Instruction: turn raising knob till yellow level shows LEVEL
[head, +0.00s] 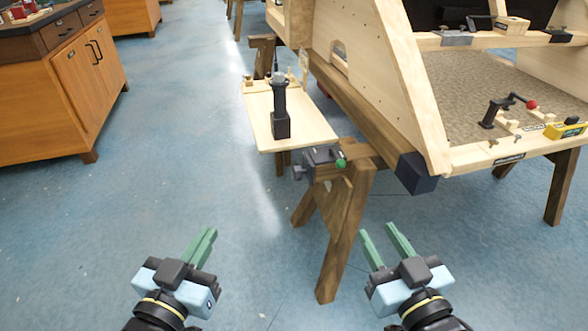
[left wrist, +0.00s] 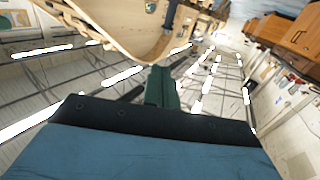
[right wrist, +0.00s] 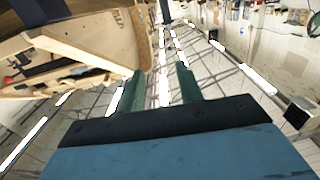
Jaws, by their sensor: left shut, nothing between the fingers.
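A yellow level (head: 566,129) lies at the right on the edge of the wooden bodyframe (head: 455,152); its reading is too small to tell. A green knob (head: 341,163) sits on a dark clamp-like block (head: 318,158) at the trestle top. A crank with a red knob (head: 532,104) stands inside the frame. I cannot tell which knob is the raising knob. My left gripper (head: 207,235) is shut and empty over the floor, below and left of the green knob. My right gripper (head: 378,230) is open and empty, below and right of it. Both are apart from everything.
A trestle leg (head: 345,225) stands between and beyond my grippers. A light board (head: 300,125) carries a dark upright tool (head: 280,108). A dark blue block (head: 417,173) caps the beam end. A wooden cabinet (head: 60,100) stands far left. The floor between is clear.

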